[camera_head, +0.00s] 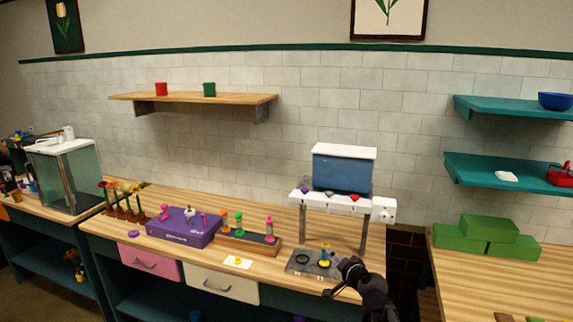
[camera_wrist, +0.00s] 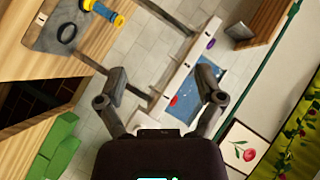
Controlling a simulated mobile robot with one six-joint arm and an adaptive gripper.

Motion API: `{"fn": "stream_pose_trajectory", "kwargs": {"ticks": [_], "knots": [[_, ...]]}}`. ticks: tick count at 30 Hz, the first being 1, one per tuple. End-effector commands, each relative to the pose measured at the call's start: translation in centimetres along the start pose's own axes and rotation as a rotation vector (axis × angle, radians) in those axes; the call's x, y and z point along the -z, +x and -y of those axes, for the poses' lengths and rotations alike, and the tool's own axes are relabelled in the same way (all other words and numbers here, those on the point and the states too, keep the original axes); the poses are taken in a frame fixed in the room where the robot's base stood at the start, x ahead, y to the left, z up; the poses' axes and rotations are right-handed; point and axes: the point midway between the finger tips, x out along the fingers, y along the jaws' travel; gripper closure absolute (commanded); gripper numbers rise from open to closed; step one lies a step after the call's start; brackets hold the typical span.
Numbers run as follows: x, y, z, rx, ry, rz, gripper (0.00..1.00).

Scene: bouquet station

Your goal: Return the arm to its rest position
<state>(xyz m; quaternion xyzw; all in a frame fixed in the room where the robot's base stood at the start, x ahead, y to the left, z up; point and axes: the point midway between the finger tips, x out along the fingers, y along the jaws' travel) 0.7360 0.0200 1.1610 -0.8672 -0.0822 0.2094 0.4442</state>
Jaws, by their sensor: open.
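My gripper (camera_head: 338,281) shows at the lower right of the head view, in front of the counter's front edge near the grey plate (camera_head: 301,268). In the wrist view my gripper (camera_wrist: 163,75) has its two fingers spread wide apart with nothing between them. A yellow and blue piece (camera_head: 325,251) stands on the grey plate beside a dark ring. The piece (camera_wrist: 103,13) and the ring (camera_wrist: 67,33) also show at the upper left of the wrist view, apart from the fingers.
A white and blue dispenser stand (camera_head: 345,170) rises behind the plate. A purple box (camera_head: 182,228) and a rack of coloured tubes (camera_head: 245,241) sit to the left. Green blocks (camera_head: 487,236) lie on the right counter. A dark gap separates the two counters.

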Motion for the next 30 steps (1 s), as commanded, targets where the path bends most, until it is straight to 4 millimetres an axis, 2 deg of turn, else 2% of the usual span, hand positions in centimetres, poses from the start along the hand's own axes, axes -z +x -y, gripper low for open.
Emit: {"fn": "stream_pose_trajectory", "kwargs": {"ticks": [1, 6, 11, 15, 19, 24, 30], "knots": [[-1.6, -0.2, -0.3, -0.025, -0.048, 0.065, 0.13], [-6.2, -1.4, -2.4, -0.136, -0.202, 0.289, 0.13], [-9.8, -3.5, -5.0, -0.269, -0.328, 0.492, 0.13], [-12.1, -6.2, -7.6, -0.41, -0.42, 0.663, 0.13], [-13.4, -9.2, -9.8, -0.552, -0.488, 0.807, 0.13], [-14.0, -12.6, -11.8, -0.714, -0.538, 0.941, 0.13], [-14.0, -14.5, -12.6, -0.806, -0.557, 1.008, 0.13]]}}
